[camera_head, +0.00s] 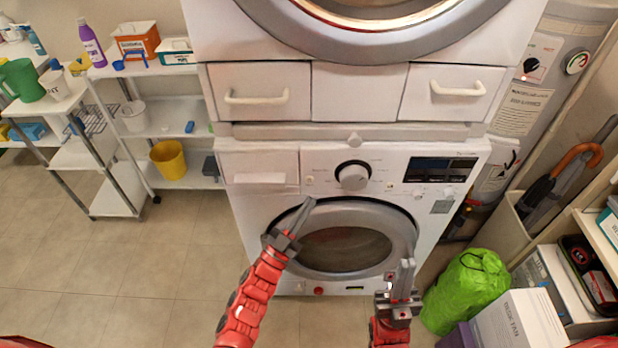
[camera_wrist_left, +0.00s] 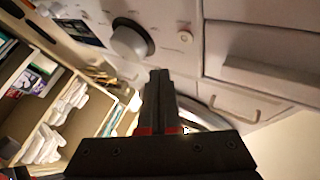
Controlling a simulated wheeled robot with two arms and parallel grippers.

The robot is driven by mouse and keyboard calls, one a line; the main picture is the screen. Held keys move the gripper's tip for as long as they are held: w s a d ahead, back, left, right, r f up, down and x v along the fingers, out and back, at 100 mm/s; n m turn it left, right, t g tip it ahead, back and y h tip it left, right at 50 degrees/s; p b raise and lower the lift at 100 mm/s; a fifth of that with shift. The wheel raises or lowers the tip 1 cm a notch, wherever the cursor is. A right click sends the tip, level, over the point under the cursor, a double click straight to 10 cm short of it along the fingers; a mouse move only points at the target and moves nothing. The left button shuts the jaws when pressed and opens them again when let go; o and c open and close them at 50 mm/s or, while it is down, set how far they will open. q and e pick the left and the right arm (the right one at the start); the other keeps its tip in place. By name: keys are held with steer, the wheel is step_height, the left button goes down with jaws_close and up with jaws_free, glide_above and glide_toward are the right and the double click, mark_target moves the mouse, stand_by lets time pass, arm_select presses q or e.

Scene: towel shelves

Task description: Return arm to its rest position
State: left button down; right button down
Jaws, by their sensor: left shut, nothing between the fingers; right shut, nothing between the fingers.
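My left gripper (camera_head: 297,222) is raised in front of the lower washing machine (camera_head: 240,205), near the upper left of its round door (camera_head: 345,250). Its fingers are together and hold nothing. In the left wrist view the closed fingers (camera_wrist_left: 160,95) point toward the machine's front, with the knob (camera_wrist_left: 128,40) beyond them. I cannot tell whether they touch the machine. My right gripper (camera_head: 404,272) is low in front of the door's lower right, pointing up. Its fingers are together and empty.
A second machine with handled drawers (camera_head: 258,97) is stacked above. White shelves (camera_head: 165,120) with bottles, boxes and a yellow bucket (camera_head: 168,159) stand left. A green bag (camera_head: 466,291) and a white box (camera_head: 518,322) stand close right of my right gripper. The floor (camera_head: 130,260) at left is clear.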

arm_select(q)
steer(key=shift+s, duration=0.95)
